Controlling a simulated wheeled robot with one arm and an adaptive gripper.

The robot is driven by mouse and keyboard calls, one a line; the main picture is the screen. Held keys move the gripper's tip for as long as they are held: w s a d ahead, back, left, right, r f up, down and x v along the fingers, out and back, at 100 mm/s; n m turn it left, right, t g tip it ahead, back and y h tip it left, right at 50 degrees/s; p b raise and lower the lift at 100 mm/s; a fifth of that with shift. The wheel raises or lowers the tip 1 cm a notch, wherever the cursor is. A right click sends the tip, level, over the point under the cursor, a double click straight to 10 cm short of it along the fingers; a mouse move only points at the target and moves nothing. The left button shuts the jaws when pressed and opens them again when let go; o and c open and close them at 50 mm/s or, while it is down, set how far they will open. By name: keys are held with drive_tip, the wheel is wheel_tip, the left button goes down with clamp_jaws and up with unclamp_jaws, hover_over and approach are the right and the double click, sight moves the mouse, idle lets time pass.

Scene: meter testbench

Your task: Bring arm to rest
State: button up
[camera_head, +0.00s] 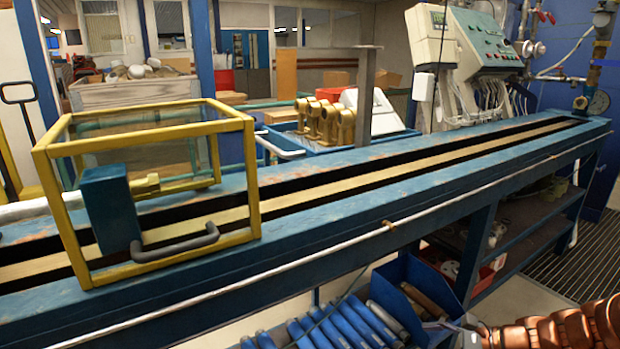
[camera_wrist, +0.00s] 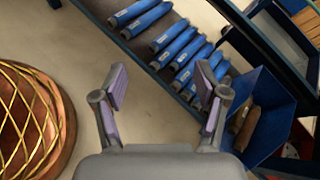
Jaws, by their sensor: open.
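My gripper (camera_wrist: 161,92) is open and empty in the wrist view. Its two fingers with purple pads are spread apart, with bare floor and the edge of a shelf below them. It points down beside several blue cylinders (camera_wrist: 178,50) lying on a low shelf, and touches none that I can see. In the head view, no gripper fingers can be made out.
A long blue bench (camera_head: 430,189) crosses the head view, with a yellow-framed box (camera_head: 252,180) on its left. Blue cylinders (camera_head: 345,322) and a blue bin (camera_head: 432,285) sit low under it. A round copper-rimmed basket (camera_wrist: 62,120) stands left in the wrist view.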

drive_tip(key=s+a+r+n+g+h+p, duration=0.1)
drive_tip(key=s+a+r+n+g+p, duration=0.2)
drive_tip(key=s+a+r+n+p, duration=0.5)
drive_tip(key=s+a+r+n+g+h+p, duration=0.2)
drive_tip(key=s+a+r+n+g+p, duration=0.25)
drive_tip(key=r, duration=0.75)
drive_tip(key=s+d+r+n+h+p, duration=0.3)
drive_tip(key=s+r+n+h+p, duration=0.4)
drive_tip(key=s+r+p, duration=0.7)
drive_tip(key=s+r, duration=0.3)
drive_tip(key=r, duration=0.1)
drive_tip(key=shift+s+d+r+h, duration=0.15)
drive_tip(key=shift+s+r+h, duration=0.1)
drive_tip(key=shift+h, duration=0.15)
drive_tip(key=shift+w, duration=0.1)
drive_tip(key=shift+c, duration=0.2)
